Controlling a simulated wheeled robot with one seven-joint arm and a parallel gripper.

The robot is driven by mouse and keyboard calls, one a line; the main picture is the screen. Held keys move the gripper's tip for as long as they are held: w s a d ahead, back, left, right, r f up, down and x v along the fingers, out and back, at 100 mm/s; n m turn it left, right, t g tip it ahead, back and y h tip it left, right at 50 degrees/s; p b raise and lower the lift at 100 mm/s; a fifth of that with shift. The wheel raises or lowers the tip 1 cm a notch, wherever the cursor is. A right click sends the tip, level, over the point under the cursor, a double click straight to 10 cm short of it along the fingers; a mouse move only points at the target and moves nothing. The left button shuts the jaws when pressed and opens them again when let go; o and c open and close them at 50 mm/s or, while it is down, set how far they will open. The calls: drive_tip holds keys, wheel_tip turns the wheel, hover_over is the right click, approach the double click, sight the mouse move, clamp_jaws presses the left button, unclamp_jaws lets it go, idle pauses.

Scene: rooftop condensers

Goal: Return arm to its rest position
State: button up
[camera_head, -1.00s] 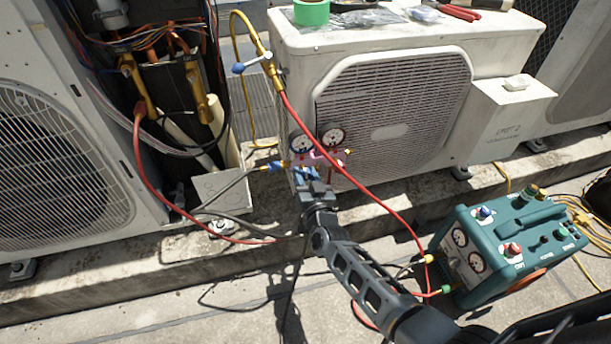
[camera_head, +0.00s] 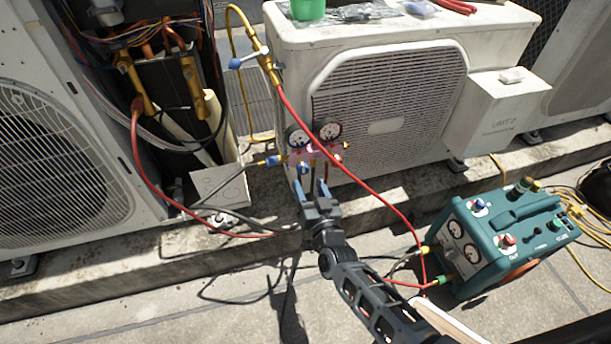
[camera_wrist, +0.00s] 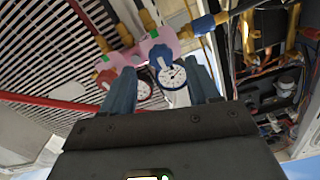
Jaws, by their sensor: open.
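My gripper (camera_head: 312,190) is open and empty in the head view, just below and in front of the manifold gauge set (camera_head: 314,153). In the wrist view my gripper's two blue-grey fingers (camera_wrist: 160,92) are spread apart. The pink manifold (camera_wrist: 148,50) and its dials show beyond and between the fingers, apart from them as far as I can tell. My arm reaches in from the bottom right of the head view.
The middle condenser (camera_head: 480,38) carries a green tape roll (camera_head: 307,9) and tools. Red hoses (camera_head: 370,192) run from the gauges towards the teal recovery machine (camera_head: 505,240) at right. An opened unit (camera_head: 165,90) with exposed pipes stands at left. Floor (camera_head: 150,318) at lower left is mostly clear.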

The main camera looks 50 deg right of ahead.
drive_tip(key=shift+s+a, duration=0.35)
drive_tip(key=shift+s, duration=0.15)
drive_tip(key=s+a+r+n+y, duration=0.3)
drive_tip(key=s+a+r+y, duration=0.1)
drive_tip(key=s+a, duration=0.85)
drive_tip(key=s+a+r+n+y, duration=0.3)
drive_tip(key=s+a+r, duration=0.2)
drive_tip(key=s+r, duration=0.45)
drive_tip(key=s+r+n+y, duration=0.3)
drive_tip(key=s+r+n, duration=0.1)
drive_tip(key=s+r, duration=0.55)
wheel_tip(320, 180, up, 18)
drive_tip(key=p, duration=1.7)
drive_tip(key=shift+w+a+r+p, duration=0.15)
drive_tip(key=shift+w+a+p, duration=0.2)
drive_tip(key=shift+a, duration=0.05)
